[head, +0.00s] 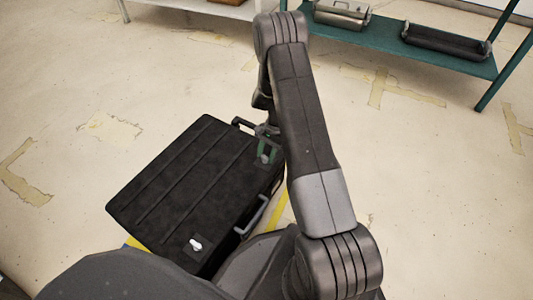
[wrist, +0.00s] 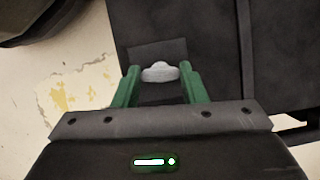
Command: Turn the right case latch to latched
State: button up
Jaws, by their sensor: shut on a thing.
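The black case (head: 180,170) lies flat on the floor, with ribs across its lid. The right case latch (wrist: 160,72) is a small pale grey knob on a dark square plate (wrist: 155,50). My gripper (wrist: 160,76) has its green fingers on either side of this knob, shut on it. In the head view my gripper (head: 267,152) is at the case's right corner, and the arm partly hides the latch there. The other latch (head: 196,245), with a whitish knob on a dark plate, is at the near corner of the case, clear of my gripper.
A grey carry handle (head: 252,215) sits on the case's near right side. A green shelf (head: 440,55) with metal and dark cases stands at the back right. A white shelf (head: 215,8) is at the back. The floor left of the case is clear.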

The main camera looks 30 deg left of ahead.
jog(key=shift+n, duration=0.5)
jog(key=shift+h, duration=0.3)
jog(key=o, duration=1)
jog(key=p+v, duration=0.4)
jog(key=v, duration=1)
jog(key=shift+s+f, duration=0.1)
